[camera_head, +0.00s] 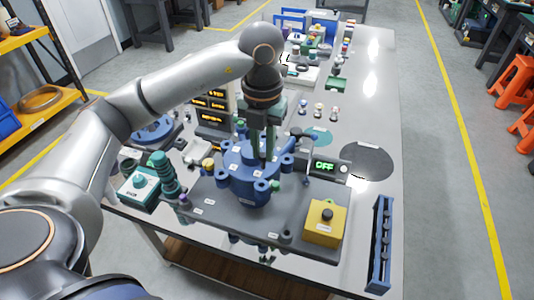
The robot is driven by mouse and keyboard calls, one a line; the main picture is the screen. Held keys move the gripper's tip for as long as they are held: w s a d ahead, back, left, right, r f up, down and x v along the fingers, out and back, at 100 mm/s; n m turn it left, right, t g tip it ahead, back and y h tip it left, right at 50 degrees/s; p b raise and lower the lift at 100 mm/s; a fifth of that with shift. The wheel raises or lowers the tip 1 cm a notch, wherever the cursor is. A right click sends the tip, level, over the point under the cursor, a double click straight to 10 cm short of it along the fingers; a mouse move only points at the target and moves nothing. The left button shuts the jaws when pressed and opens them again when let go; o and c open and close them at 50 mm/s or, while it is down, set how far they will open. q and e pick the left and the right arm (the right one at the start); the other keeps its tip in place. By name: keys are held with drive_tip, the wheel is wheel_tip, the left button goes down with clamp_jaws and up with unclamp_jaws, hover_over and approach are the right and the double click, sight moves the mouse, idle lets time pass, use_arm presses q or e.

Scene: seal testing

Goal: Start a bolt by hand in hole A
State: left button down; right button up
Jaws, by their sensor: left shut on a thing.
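A blue round housing (245,182) with several bosses around its rim stands on a grey base plate (215,205) on the table. My left gripper (263,152) points down over the housing's top, with its fingertips at or just above it. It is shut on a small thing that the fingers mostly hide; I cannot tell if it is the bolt. Small labels show on the housing and plate, but they are too small to read, so I cannot tell which hole is A. My right gripper is not in view.
A yellow box with a black button (325,222) is at the plate's right front. A dark blue rack (381,245) is at the right edge. A teal pump-like device (140,183) is at left.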

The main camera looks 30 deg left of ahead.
sight(261, 155)
use_arm(q)
drive_tip(key=shift+s+a, duration=0.15)
drive_tip(key=shift+s, duration=0.05)
drive_tip(key=shift+f+b, duration=0.25)
drive_tip(key=shift+b, duration=0.05)
wheel_tip(261, 155, down, 3)
drive_tip(key=b, duration=0.2)
drive_tip(key=shift+f+b, duration=0.2)
drive_tip(key=shift+b, duration=0.1)
drive_tip(key=shift+f, duration=0.25)
drive_tip(key=shift+r+n+p, duration=0.3)
drive_tip(key=shift+n+p, duration=0.05)
drive_tip(key=shift+n, duration=0.45)
drive_tip(key=n, duration=0.2)
drive_tip(key=shift+n+p, duration=0.4)
drive_tip(key=n+p, duration=0.1)
drive_tip(key=n, duration=0.4)
drive_tip(key=shift+f+n+p, duration=0.1)
drive_tip(key=shift+n+p, duration=0.35)
drive_tip(key=shift+n, duration=0.85)
